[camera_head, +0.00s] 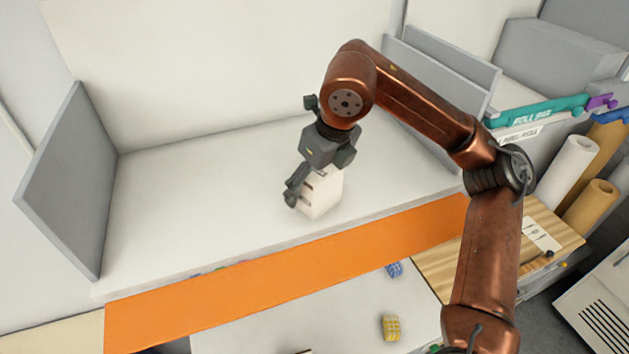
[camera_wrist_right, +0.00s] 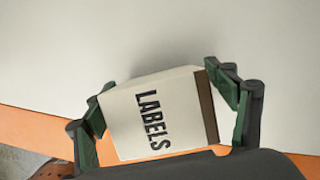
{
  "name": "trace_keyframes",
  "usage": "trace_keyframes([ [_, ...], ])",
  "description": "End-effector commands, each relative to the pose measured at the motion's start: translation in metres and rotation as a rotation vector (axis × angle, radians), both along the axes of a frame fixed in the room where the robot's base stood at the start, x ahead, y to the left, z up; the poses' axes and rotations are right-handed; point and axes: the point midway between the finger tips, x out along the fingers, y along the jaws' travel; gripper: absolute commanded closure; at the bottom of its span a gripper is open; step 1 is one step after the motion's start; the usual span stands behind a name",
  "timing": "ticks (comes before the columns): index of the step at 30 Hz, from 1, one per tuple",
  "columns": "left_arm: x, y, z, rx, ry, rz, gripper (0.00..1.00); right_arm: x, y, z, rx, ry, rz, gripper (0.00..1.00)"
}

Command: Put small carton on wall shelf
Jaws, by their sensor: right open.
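The small carton (camera_head: 322,195) is an off-white box on the white wall shelf (camera_head: 180,190), near its front edge. In the right wrist view the carton (camera_wrist_right: 155,118) shows the word LABELS and a brown stripe on its right side. My right gripper (camera_head: 306,188) is over the carton, with one dark finger on each side of it. In the wrist view the right gripper (camera_wrist_right: 158,82) is open around the carton. The carton's underside is hidden, and it looks slightly turned. My left gripper is in neither view.
Grey panels stand at the shelf's left end (camera_head: 75,180) and right end (camera_head: 440,60). An orange band (camera_head: 290,270) runs along its front. Below are a blue item (camera_head: 394,269) and a yellow item (camera_head: 391,327). Paper rolls (camera_head: 570,170) stand at right. The shelf's left half is clear.

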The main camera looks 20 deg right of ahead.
Motion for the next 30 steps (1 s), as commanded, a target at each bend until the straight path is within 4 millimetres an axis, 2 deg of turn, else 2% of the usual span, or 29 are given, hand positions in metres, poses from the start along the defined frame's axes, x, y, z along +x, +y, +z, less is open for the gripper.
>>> trace_keyframes([
  [3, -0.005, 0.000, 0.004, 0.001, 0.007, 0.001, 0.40, 0.000, 0.000, 0.006, 0.000, -0.001, 0.000, 0.21],
  [7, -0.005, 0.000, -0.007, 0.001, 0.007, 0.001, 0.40, -0.005, -0.001, 0.021, 0.001, -0.004, 0.000, 0.21],
  [11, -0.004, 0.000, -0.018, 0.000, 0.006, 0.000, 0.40, -0.013, -0.003, 0.048, 0.003, -0.004, 0.000, 0.21],
  [15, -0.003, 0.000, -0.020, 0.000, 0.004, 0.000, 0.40, -0.022, -0.007, 0.078, 0.001, -0.005, -0.001, 0.21],
  [18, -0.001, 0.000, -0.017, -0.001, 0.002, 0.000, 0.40, -0.026, -0.009, 0.094, 0.000, -0.004, -0.002, 0.21],
  [24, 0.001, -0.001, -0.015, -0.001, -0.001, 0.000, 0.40, -0.032, -0.011, 0.113, -0.001, -0.003, -0.001, 0.21],
  [30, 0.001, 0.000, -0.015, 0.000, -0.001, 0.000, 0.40, -0.034, -0.012, 0.118, 0.000, 0.000, 0.000, 0.21],
])
